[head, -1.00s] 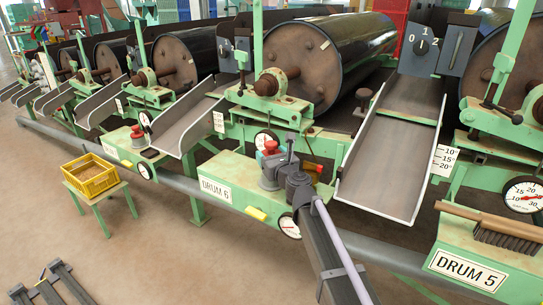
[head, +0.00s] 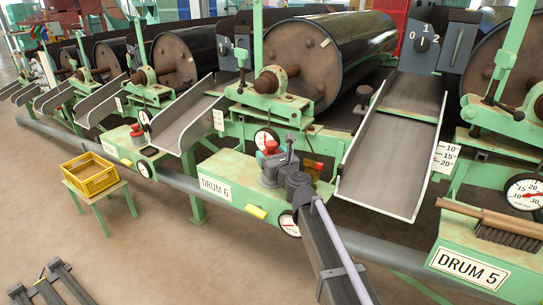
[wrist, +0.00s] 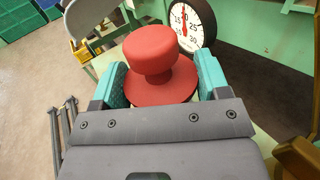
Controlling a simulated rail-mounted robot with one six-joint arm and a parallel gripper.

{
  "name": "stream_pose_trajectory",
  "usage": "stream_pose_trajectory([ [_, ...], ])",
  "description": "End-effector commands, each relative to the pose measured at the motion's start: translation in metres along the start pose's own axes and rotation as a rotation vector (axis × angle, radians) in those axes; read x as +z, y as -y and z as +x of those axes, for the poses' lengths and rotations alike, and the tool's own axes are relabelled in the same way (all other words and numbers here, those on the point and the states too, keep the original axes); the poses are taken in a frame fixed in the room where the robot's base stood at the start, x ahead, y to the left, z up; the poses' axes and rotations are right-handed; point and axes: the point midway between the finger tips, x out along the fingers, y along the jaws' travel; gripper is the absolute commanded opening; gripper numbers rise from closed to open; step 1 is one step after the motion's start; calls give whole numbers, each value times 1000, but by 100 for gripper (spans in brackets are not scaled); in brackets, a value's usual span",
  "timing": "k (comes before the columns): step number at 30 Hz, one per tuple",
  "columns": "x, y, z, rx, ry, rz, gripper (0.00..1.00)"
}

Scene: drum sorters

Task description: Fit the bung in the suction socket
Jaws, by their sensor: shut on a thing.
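The red bung (wrist: 152,60) has a rounded knob above a wide flange. In the wrist view it stands between the two teal fingers of my gripper (wrist: 160,88), which are shut on it. In the head view my gripper (head: 267,157) is over the green DRUM 6 bench, and the bung (head: 271,147) shows as a small red knob just in front of the dial. The suction socket cannot be made out; the bung and gripper cover what lies under them. I cannot tell whether the bung touches the bench.
A dial gauge (wrist: 190,22) stands close behind the bung. A red-and-brown object (head: 313,168) lies right of my gripper, beside the sloping chute (head: 388,155). A brush (head: 490,224) lies on the DRUM 5 bench. A yellow crate (head: 90,180) stands on a stool at left.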

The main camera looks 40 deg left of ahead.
Motion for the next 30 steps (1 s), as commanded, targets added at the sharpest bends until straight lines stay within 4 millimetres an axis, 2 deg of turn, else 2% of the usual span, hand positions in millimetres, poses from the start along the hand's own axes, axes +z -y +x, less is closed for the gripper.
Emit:
stream_pose_trajectory([
  [30, -27, 0, 0, 0, 0, 0, 44],
])
